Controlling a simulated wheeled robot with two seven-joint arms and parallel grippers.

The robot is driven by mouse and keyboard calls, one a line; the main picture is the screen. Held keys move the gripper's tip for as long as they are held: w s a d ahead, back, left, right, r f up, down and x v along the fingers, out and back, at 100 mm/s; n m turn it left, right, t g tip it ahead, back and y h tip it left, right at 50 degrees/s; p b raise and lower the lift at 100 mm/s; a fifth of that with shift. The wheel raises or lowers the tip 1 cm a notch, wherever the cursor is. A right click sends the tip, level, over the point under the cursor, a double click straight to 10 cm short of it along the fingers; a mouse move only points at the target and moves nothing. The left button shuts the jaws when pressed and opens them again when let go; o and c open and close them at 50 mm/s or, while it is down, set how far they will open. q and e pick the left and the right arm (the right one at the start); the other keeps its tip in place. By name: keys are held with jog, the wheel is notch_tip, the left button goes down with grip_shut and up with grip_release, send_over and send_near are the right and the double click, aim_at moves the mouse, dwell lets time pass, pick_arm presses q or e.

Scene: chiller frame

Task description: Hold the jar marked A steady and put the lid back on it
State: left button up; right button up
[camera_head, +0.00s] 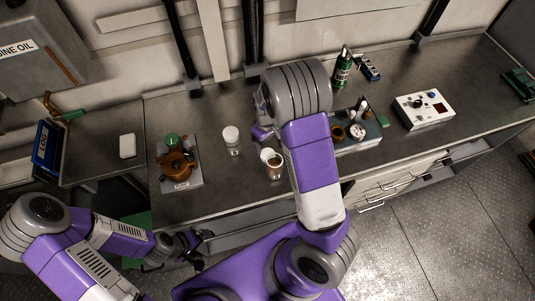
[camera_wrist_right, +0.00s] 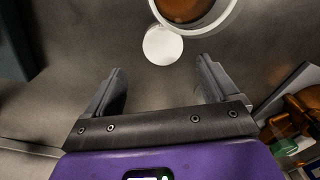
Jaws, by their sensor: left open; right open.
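An open jar (camera_head: 274,171) with brown contents stands on the grey bench; its rim shows at the top of the right wrist view (camera_wrist_right: 229,17). A round white lid (camera_wrist_right: 162,45) lies beside it, touching or nearly touching in that view; it also shows in the head view (camera_head: 266,154). A second, closed jar (camera_head: 231,145) with a white top stands to the left. I cannot read a letter A on either jar. My right gripper (camera_wrist_right: 160,70) is open and empty, near the lid, partly hidden by my arm in the head view. My left gripper (camera_head: 200,248) is open, empty, off the bench's front edge.
A brown device (camera_head: 176,165) with a green knob stands on a plate at left, near a white block (camera_head: 127,146). Right of my arm are a tray (camera_head: 365,142) of small items, a green bottle (camera_head: 341,70) and a white control box (camera_head: 424,109). Bench is clear around the jars.

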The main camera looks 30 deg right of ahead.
aim_at(267, 153)
jog(key=shift+s+a+f, duration=0.1)
jog(key=shift+a+f, duration=0.05)
jog(key=shift+f, duration=1.15)
jog(key=shift+s+a+f, duration=0.1)
jog(key=shift+f, duration=1.2)
pick_arm(q)
jog(key=shift+f, duration=0.15)
pick_arm(e)
jog(key=c, duration=1.1)
jog(key=shift+r, duration=0.1)
pick_arm(q)
notch_tip(267, 153, up, 2)
jog(key=shift+r+p, duration=0.15)
jog(key=shift+p, duration=0.85)
pick_arm(e)
notch_tip(267, 153, up, 18)
pick_arm(q)
jog(key=shift+c, duration=0.2)
